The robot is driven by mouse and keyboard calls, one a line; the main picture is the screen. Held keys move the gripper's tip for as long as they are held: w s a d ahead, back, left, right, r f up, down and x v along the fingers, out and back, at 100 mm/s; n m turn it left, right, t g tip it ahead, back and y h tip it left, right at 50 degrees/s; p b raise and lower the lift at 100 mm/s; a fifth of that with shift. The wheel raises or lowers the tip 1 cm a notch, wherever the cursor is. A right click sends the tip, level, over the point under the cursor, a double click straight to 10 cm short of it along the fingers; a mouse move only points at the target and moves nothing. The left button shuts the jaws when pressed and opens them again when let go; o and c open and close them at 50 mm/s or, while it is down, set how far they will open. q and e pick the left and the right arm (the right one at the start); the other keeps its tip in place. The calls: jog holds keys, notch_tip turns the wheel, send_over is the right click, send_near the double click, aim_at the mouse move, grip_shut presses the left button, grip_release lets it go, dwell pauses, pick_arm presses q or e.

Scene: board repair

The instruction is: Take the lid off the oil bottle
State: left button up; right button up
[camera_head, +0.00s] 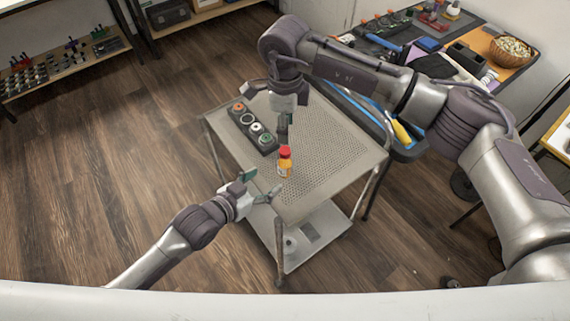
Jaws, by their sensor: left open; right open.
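The oil bottle (284,167) is small and orange-yellow and stands upright on the perforated metal table. Its red lid (285,151) is on top. My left gripper (262,186) is open, to the lower left of the bottle near the table's front edge, its fingers apart from the bottle. My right gripper (284,132) hangs from above, pointing down just over the lid. Its fingers appear close above the lid; whether they touch it I cannot tell.
The metal table (325,150) also bears a dark tray (241,117) with several round parts at its left. A lower shelf (318,240) sits beneath. A workbench (470,30) with tools and a wicker bowl (511,50) stands at the back right. The table's right side is clear.

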aim_at(280, 170)
pick_arm(q)
jog(key=x, duration=0.9)
jog(key=shift+f, duration=0.1)
grip_shut()
